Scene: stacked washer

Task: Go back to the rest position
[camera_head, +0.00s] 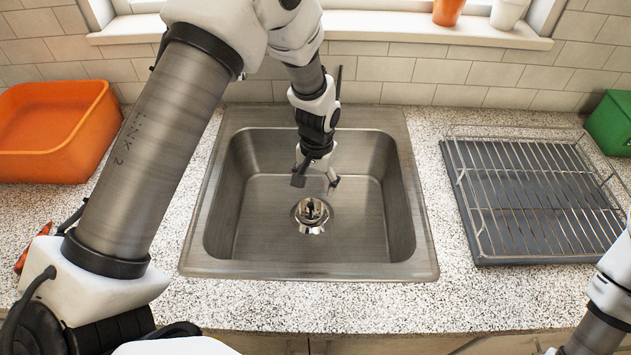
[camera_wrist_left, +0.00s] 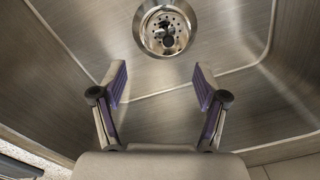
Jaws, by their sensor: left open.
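My left gripper (camera_head: 316,183) reaches down into the steel sink (camera_head: 270,245), a little behind the round drain (camera_head: 312,213). In the left wrist view its two fingers (camera_wrist_left: 160,88) are spread apart with nothing between them. The drain (camera_wrist_left: 166,30) lies beyond the fingertips there. My left arm spans the view from the lower left up over the sink. Part of my right arm shows at the lower right edge, but its gripper is out of view.
An orange tub (camera_head: 55,130) stands on the speckled counter (camera_head: 440,300) at the left. A wire dish rack (camera_head: 535,195) sits right of the sink. A green box (camera_head: 612,125) is at the far right. Pots (camera_head: 448,10) stand on the window sill (camera_head: 420,27).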

